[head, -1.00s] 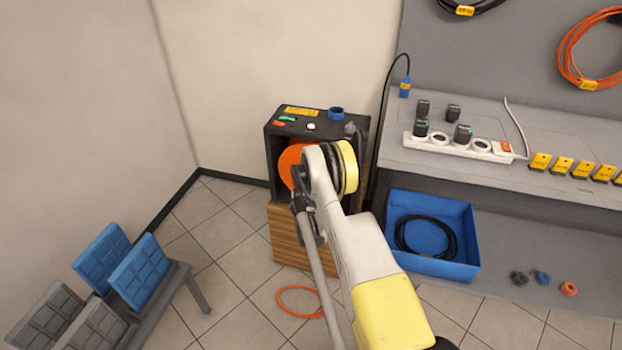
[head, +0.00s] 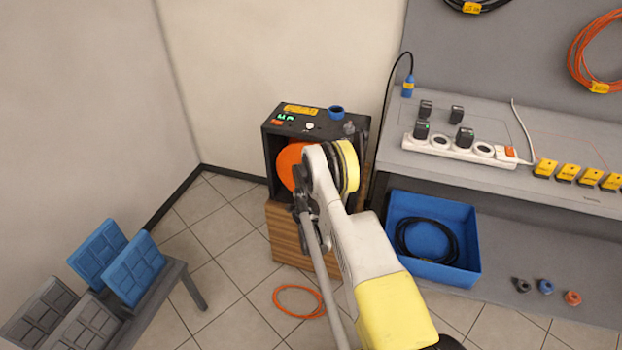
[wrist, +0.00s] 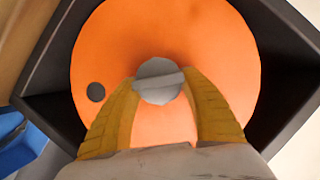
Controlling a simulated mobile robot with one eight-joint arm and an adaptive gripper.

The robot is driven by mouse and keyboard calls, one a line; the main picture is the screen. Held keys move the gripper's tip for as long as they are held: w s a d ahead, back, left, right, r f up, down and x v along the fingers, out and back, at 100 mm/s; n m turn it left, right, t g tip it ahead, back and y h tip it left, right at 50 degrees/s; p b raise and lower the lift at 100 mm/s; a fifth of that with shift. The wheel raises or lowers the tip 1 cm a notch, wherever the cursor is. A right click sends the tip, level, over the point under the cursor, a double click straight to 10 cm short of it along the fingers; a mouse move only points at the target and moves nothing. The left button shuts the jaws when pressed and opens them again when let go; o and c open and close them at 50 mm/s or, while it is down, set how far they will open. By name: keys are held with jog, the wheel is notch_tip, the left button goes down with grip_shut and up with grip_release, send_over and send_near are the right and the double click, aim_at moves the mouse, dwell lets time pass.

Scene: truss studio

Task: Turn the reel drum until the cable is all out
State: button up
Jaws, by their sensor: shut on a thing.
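The orange reel drum (head: 288,163) sits in a dark open-fronted housing (head: 270,150) on a wooden stand. My arm covers much of it in the head view. In the wrist view the drum's orange face (wrist: 180,42) fills the middle, with a dark round spot (wrist: 96,92) at its left. My gripper (wrist: 160,88) has its two yellow fingers on either side of a round grey knob (wrist: 158,72) with a flat bar across it, at the drum's middle. The fingers are shut on it. An orange cable loop (head: 298,301) lies on the floor in front of the stand.
The housing top carries a green-lit display (head: 286,117) and a blue ring (head: 336,112). A blue bin (head: 470,275) with black cable stands at the right, under the workbench (head: 400,150). A low bench with blue panels (head: 135,268) stands at the left.

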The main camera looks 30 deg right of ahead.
jog(key=o, duration=1.4)
jog(key=shift+o, duration=0.2)
jog(key=shift+r, duration=0.1)
notch_tip(320, 180, up, 10)
jog(key=shift+f, duration=0.1)
